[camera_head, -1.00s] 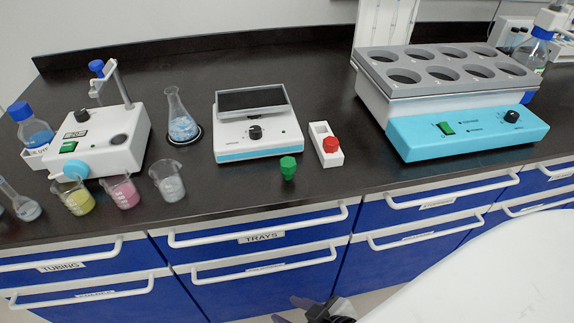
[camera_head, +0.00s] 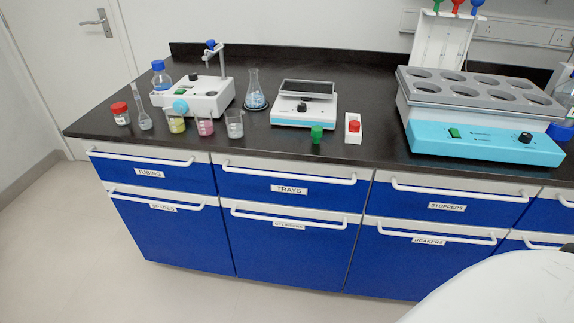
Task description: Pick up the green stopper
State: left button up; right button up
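The green stopper (camera_head: 316,134) stands on the black bench top near its front edge, in front of the balance-like device (camera_head: 303,106). A red stopper (camera_head: 354,126) sits on a small white block (camera_head: 353,136) just to its right, a short gap apart. Neither of my grippers shows in the head view, and nothing is touching the green stopper.
Several small beakers, including a clear one (camera_head: 235,124), stand left of the stopper, with a conical flask (camera_head: 253,89) behind. A large blue-and-grey multi-well heater (camera_head: 480,138) stands right. Blue drawers (camera_head: 288,188) with white handles lie below the bench edge (camera_head: 250,153).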

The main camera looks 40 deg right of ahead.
aim_at(317, 131)
jog(key=z, duration=1.2)
jog(key=i, duration=0.15)
jog(key=u, duration=0.45)
